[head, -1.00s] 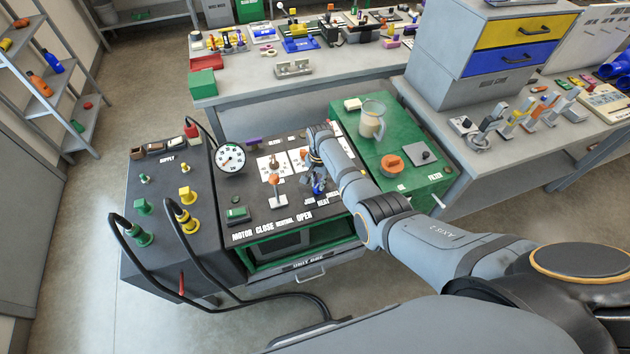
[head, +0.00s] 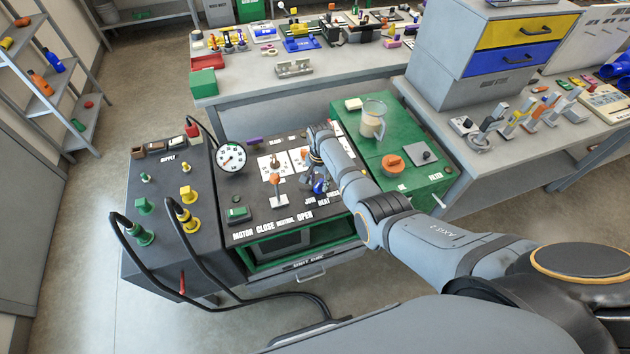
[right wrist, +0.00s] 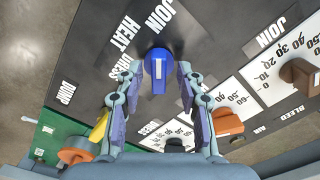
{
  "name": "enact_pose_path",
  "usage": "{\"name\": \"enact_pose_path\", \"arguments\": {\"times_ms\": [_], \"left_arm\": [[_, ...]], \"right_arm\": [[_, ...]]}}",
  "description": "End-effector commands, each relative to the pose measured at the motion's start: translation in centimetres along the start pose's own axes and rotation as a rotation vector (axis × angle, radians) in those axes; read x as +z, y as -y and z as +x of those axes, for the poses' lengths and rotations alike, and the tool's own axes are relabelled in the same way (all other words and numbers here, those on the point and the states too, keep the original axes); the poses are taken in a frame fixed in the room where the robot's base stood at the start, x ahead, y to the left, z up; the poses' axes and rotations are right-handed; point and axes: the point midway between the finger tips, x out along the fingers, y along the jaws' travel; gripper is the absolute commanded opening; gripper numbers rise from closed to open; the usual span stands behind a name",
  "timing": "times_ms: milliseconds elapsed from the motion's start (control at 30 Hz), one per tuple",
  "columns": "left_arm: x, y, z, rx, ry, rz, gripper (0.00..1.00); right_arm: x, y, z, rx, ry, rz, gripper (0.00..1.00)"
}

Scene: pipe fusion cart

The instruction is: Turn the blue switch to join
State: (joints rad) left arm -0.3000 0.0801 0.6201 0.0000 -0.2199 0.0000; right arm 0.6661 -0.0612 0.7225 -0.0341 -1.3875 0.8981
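The blue switch (head: 320,187) is on the dark panel of the cart, just behind the labels JOIN, HEAT and a third one. In the right wrist view the blue switch (right wrist: 158,84) has a pale mark along its narrow part, which runs up and down the picture; the JOIN label (right wrist: 158,18) is just above it. My right gripper (right wrist: 158,72) is open, one finger on each side of the switch, with a visible gap on both sides. In the head view my right arm hides part of the panel. My left gripper does not show.
An orange-topped lever (head: 275,188) stands left of the switch. A round gauge (head: 231,158) is farther left. Orange knobs on white dials, such as one (right wrist: 228,124), are close to the fingers. A green top with a jug (head: 373,122) is at the right.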

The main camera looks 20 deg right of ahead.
Motion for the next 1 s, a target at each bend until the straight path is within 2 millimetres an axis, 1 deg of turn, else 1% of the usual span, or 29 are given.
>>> {"name": "enact_pose_path", "arguments": {"times_ms": [33, 67, 167, 267, 400, 500, 600, 700, 767, 1000], "left_arm": [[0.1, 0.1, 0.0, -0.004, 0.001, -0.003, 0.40], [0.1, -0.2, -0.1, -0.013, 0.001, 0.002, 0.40], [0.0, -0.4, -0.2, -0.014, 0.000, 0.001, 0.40], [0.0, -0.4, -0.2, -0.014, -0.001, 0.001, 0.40], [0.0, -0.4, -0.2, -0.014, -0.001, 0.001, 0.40], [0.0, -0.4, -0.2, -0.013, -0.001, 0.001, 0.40], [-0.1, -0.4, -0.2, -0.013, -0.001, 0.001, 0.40], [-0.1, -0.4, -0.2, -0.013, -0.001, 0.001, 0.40], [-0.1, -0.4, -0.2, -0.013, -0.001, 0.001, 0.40], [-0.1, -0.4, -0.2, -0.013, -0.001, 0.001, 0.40]], "right_arm": [[0.0, 0.0, 0.0, 0.000, 0.000, 0.000, 0.38], [0.0, 0.0, -0.1, 0.000, 0.000, 0.000, 0.38], [0.0, 0.1, -1.1, -0.001, -0.002, -0.001, 0.38], [0.0, 0.1, -3.0, -0.003, -0.003, -0.001, 0.38], [0.0, 0.2, -6.7, -0.004, -0.003, -0.001, 0.38], [0.1, 0.2, -9.0, -0.003, -0.003, 0.000, 0.38], [0.1, 0.2, -10.7, -0.002, -0.002, 0.000, 0.38], [0.1, 0.1, -11.7, -0.001, -0.002, 0.000, 0.38], [0.1, 0.1, -12.0, 0.000, -0.001, 0.000, 0.38], [0.1, 0.1, -12.2, 0.001, -0.001, 0.000, 0.38]]}}
